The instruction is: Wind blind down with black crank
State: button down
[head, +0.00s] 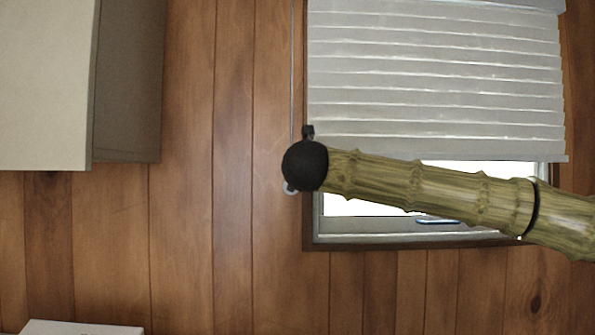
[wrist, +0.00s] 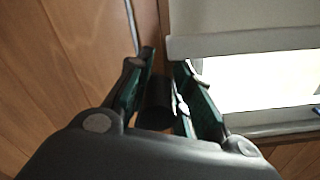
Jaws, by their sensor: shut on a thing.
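The pale slatted blind (head: 435,85) covers the upper part of the window in the head view. Its bottom rail (wrist: 240,42) shows in the wrist view, with bright glass below. My gripper (wrist: 166,75) has its dark green fingers around a black piece, which looks like the handle of the black crank (wrist: 155,108). In the head view the black end of my arm hides most of the gripper and the crank. A thin grey rod (head: 292,60) runs down the wall left of the blind to that spot. A small silvery part (head: 289,188) shows just below.
The window frame (head: 400,240) lies right of and below my gripper, with a blue-grey handle (head: 437,221) on its lower part. A beige cabinet (head: 45,80) hangs at upper left. A white box (head: 80,328) stands at lower left. The plank wall between is clear.

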jog(key=shift+w+d+f, duration=0.15)
jog(key=shift+w+d, duration=0.1)
jog(key=shift+d, duration=0.3)
dwell(0.4)
jog(key=c, duration=1.5)
grip_release()
jog(key=shift+o, duration=0.9)
jog(key=shift+d, duration=0.3)
jog(key=shift+a, duration=0.4)
jog(key=shift+s, duration=0.15)
jog(key=s, duration=0.7)
jog(key=shift+s, duration=0.4)
